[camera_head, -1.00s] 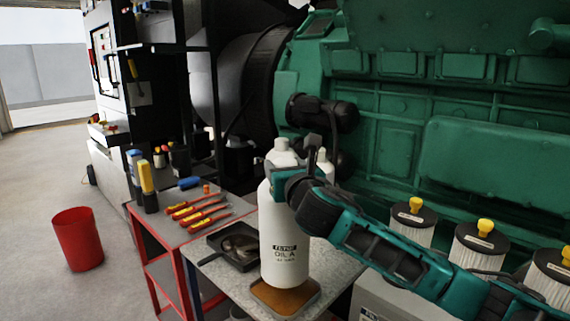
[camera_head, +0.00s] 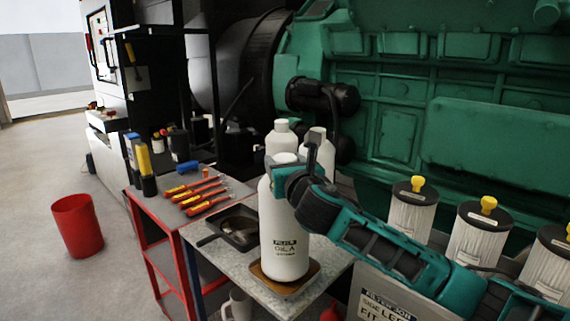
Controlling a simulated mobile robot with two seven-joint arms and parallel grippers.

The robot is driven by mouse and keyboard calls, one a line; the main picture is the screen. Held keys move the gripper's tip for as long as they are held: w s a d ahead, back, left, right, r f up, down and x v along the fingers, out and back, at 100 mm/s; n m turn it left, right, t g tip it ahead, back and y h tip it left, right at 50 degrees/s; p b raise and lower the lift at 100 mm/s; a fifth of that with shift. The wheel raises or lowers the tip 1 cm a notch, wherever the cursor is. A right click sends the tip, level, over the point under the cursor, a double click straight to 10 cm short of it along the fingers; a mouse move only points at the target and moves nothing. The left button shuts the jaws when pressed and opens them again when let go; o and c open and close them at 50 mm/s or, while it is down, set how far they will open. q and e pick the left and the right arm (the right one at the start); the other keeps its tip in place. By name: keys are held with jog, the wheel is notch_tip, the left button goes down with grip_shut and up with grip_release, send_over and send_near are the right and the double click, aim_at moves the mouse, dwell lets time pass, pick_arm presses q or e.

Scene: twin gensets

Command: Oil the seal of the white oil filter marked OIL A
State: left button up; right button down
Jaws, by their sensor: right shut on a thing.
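The white oil filter (camera_head: 284,225), a tall upright canister marked OIL A, is in the middle of the head view. Its lower end is over the brown pad (camera_head: 311,270) on the grey table; I cannot tell whether it touches the pad. My right gripper (camera_head: 286,178) comes in from the right and is shut on the filter near its top. The seal cannot be made out. My left gripper is not in view.
A black tray (camera_head: 212,240) with dark contents lies left of the filter. White bottles (camera_head: 281,137) stand behind. A red cart (camera_head: 150,215) holds screwdrivers (camera_head: 190,188). Filters with yellow knobs (camera_head: 411,208) line the right. A red bin (camera_head: 77,225) stands on open floor.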

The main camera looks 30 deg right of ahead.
jog(key=shift+r, duration=0.1)
dwell(0.6)
jog(key=shift+f+b, duration=0.3)
jog(key=shift+f, duration=0.15)
dwell(0.4)
jog(key=shift+f, duration=0.15)
dwell(0.6)
